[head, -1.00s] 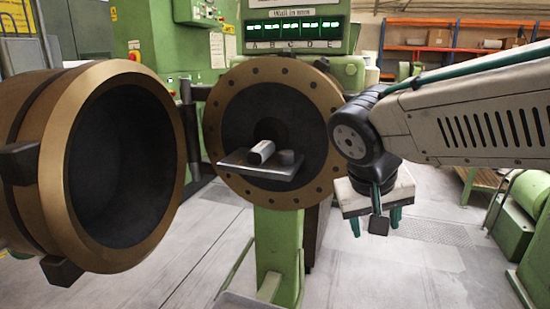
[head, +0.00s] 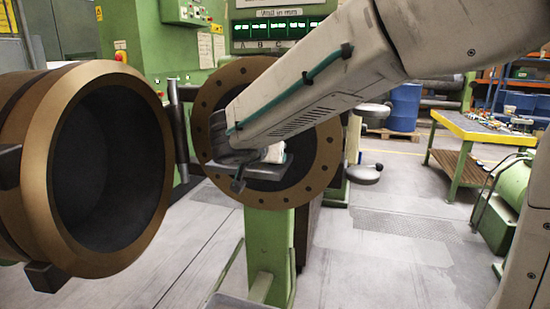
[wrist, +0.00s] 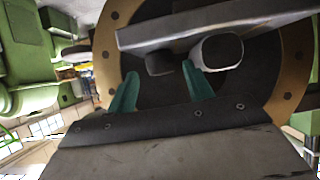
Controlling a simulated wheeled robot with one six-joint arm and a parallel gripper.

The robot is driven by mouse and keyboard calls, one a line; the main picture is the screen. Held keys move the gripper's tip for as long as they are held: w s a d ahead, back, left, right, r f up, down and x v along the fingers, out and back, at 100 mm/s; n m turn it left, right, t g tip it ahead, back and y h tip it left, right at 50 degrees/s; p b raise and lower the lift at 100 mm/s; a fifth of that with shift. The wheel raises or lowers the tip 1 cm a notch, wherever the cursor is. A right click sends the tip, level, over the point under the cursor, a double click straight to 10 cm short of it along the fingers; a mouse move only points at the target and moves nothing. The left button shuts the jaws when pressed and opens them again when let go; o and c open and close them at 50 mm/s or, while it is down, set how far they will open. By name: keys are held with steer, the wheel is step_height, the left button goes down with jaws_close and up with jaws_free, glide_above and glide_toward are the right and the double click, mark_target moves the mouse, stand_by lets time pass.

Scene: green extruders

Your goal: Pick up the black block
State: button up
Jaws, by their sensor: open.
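The black block (wrist: 160,63) shows in the wrist view, dark against the dark flange behind it. It rests on a grey plate (wrist: 215,27), which appears above it because this view is turned over. My gripper (wrist: 160,72) is open, with its two teal fingers apart. The block shows between the fingertips, and nothing is gripped; whether the fingers reach around it I cannot tell. A light metal block with a dark end (wrist: 218,52) stands on the plate close beside the right finger.
The plate (head: 262,173) juts out before a round bronze-rimmed flange (head: 322,177) on a green machine. A large open bronze cylinder (head: 150,150) is at the left. A yellow-topped bench (head: 480,127) stands at the right. Open floor lies between.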

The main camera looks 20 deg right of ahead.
steer(key=x, duration=0.3)
steer(key=shift+w+d, duration=0.25)
steer(key=shift+w, duration=0.1)
steer(key=c, duration=0.8)
steer(key=shift+o, duration=0.2)
